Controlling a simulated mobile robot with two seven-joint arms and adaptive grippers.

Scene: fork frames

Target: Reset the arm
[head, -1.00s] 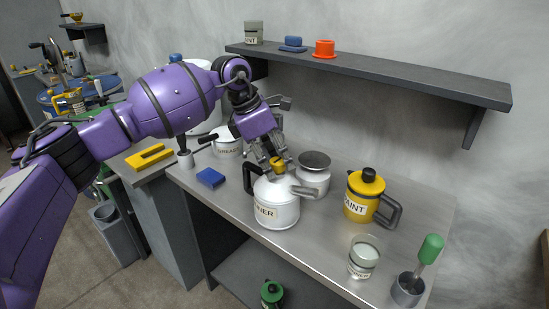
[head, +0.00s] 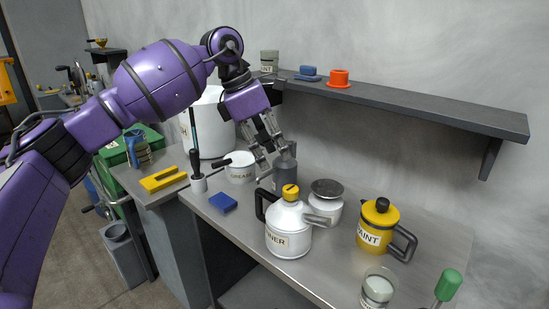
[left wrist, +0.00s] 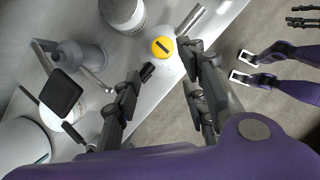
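My left gripper (head: 268,160) is open and empty, raised behind and left of the white THINNER can. Its two fingers are spread in the left wrist view (left wrist: 168,62), with no object between them. The white can (head: 288,238) stands upright on the metal bench, with its yellow knob (head: 290,191) clear of the fingers; the knob also shows in the left wrist view (left wrist: 162,46). Dark fingers, apparently of my right gripper (left wrist: 302,16), show at the right edge of the left wrist view; their opening is unclear.
A dark grey bottle (head: 285,172) stands just behind the fingers. A GREASE pot (head: 240,170), a lidded white jar (head: 326,202), a yellow PAINT can (head: 376,232) and a blue block (head: 222,203) are on the bench. A wall shelf (head: 420,108) hangs at right.

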